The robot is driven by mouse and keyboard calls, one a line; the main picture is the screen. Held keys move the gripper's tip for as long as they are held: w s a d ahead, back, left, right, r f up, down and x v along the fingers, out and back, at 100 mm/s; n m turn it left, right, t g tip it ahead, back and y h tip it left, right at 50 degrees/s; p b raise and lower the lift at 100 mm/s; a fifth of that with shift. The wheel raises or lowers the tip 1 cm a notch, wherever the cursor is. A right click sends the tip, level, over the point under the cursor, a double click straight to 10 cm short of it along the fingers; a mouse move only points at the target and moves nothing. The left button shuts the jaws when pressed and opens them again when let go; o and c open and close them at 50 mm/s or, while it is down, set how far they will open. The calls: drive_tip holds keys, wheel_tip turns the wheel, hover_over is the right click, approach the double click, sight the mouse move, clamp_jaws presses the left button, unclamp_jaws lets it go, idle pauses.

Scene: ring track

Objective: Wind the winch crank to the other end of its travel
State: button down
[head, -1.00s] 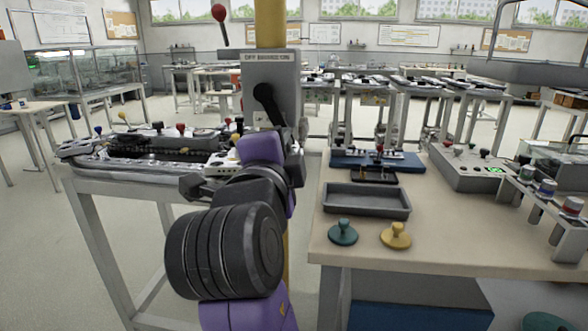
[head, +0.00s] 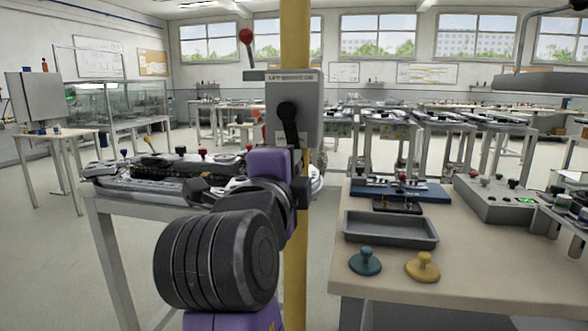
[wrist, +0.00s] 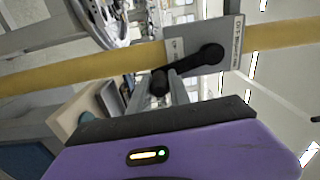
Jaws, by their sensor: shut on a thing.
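The winch is a grey box (head: 308,112) on a yellow post (head: 295,215). Its black crank (head: 289,122) is on the near face, its arm hanging almost straight down in the head view. In the wrist view the crank arm (wrist: 188,69) runs from its hub on the grey plate to a black handle (wrist: 160,83). My gripper (wrist: 161,88) is at that handle and shut on it. In the head view my purple and black arm hides the fingers and the handle end. A lever with a red knob (head: 246,37) rises from the box's left side.
A bench (head: 400,283) on the right holds a grey tray (head: 391,229), a teal knob (head: 365,261), a yellow knob (head: 422,266) and a grey control box (head: 497,203). A table with a track (head: 140,190) stands at left. Floor shows between them.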

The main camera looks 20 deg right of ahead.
drive_tip(key=c, duration=1.2)
unclamp_jaws()
drive_tip(key=shift+w+a+f, duration=0.15)
drive_tip(key=shift+a+f, duration=0.1)
drive_tip(key=shift+f, duration=0.05)
drive_tip(key=shift+d+r, duration=0.1)
drive_tip(key=shift+r, duration=0.1)
drive_tip(key=v, duration=0.8)
drive_tip(key=shift+p, duration=0.4)
